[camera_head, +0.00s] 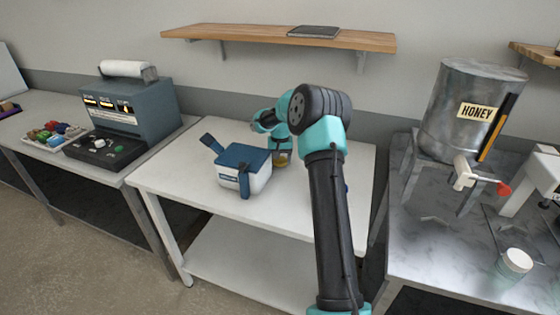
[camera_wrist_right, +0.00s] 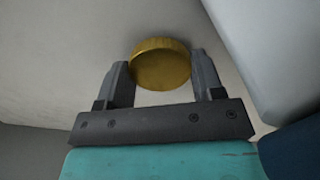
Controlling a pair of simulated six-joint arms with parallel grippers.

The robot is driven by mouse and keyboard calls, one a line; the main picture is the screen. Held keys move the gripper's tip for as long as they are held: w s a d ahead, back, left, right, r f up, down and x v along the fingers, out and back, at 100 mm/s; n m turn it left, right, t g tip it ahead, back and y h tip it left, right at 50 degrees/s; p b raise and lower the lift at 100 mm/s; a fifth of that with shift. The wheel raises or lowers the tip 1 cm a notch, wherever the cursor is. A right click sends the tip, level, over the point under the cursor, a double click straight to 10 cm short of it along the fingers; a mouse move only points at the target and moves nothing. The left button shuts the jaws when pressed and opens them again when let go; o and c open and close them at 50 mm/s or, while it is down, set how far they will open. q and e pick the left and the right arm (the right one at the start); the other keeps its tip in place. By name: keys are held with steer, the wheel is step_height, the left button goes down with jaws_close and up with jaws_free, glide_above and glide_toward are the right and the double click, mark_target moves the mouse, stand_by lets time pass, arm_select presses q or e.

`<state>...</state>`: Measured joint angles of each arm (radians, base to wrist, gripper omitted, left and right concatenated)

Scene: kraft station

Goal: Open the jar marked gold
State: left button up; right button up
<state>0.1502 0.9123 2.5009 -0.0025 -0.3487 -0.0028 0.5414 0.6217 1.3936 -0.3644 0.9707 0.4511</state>
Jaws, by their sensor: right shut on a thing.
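A small jar (camera_head: 282,159) with amber contents stands on the white middle table, mostly hidden behind my right arm. Its round gold lid (camera_wrist_right: 160,66) shows from above in the right wrist view. My right gripper (camera_wrist_right: 160,72) has one finger on each side of the lid and is shut on it. In the head view the same gripper (camera_head: 281,147) is over the jar and largely covered by my arm. I cannot tell whether the lid is loose on the jar, and no marking is readable. My left gripper is not in view.
A blue-and-white lidded container (camera_head: 244,168) with side flaps stands just left of the jar. The table's (camera_head: 165,178) left part is clear. A honey tank (camera_head: 464,105) stands on the right counter, a grey-blue machine (camera_head: 140,108) on the left. A wooden shelf (camera_head: 250,36) hangs behind.

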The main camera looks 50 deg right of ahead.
mark_target(280, 160)
steer(key=shift+f, duration=0.4)
steer(key=shift+f, duration=0.2)
steer(key=o, duration=1)
steer(key=shift+r, duration=0.15)
step_height(280, 160, up, 12)
steer(key=shift+r, duration=0.1)
steer(key=shift+c, duration=0.4)
